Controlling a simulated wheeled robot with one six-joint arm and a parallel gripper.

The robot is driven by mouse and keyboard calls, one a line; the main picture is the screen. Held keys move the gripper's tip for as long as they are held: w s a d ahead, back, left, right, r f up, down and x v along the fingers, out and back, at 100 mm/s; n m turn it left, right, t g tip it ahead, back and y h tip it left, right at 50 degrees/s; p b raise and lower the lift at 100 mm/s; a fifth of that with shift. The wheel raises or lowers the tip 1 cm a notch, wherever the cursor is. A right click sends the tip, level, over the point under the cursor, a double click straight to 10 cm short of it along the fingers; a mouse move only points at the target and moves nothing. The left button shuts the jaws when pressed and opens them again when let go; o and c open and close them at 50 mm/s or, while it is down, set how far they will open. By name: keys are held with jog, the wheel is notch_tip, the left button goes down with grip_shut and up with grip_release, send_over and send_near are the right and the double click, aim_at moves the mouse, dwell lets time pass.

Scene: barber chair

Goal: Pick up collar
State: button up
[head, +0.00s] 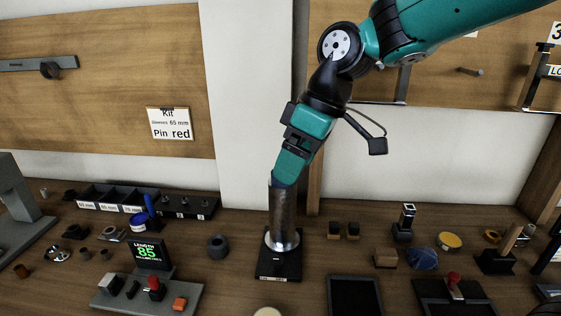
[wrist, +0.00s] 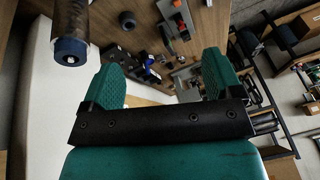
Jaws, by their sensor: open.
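Which part is the collar I cannot tell for certain; a thick dark ring (head: 217,246) lying flat on the bench, left of the upright post, looks most like one. My gripper (head: 284,178) points down near the top of the dark upright post (head: 282,208), well above the ring. In the wrist view my gripper (wrist: 158,76) has its two teal fingers spread, with nothing held between them. The post's blue-tipped end (wrist: 70,50) shows outside the left finger there. In the head view the fingertips partly overlap the post top.
The post stands on a black base (head: 278,266). A display reading 85 (head: 150,253) stands at left, near a labelled bin tray (head: 115,197). A black tray (head: 355,296), wooden block (head: 385,258) and yellow round tin (head: 449,241) are at right. A card (head: 171,124) reads "Pin red".

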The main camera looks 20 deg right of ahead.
jog(key=w+d+r+n+p, duration=0.2)
jog(key=w+d, duration=0.3)
jog(key=w, duration=0.3)
jog(key=w+d+r+n+p, duration=0.1)
jog(key=w+d+p, duration=0.1)
jog(key=w+d, duration=0.45)
jog(key=shift+t, duration=0.5)
jog(key=p+x, duration=0.1)
jog(key=x, duration=0.3)
jog(key=w+a+p+x, duration=0.1)
jog(key=x, duration=0.3)
jog(key=w+r+p+x, duration=0.1)
jog(key=x, duration=0.3)
jog(key=shift+a+f, duration=0.25)
jog(key=p+x, duration=0.2)
jog(key=x, duration=0.1)
jog(key=p+x, duration=0.1)
jog(key=shift+s+d+f, duration=0.15)
jog(key=shift+s+f, duration=0.1)
jog(key=shift+f, duration=0.2)
jog(key=shift+w+f, duration=0.1)
jog(key=shift+f, duration=0.45)
jog(key=c, duration=1)
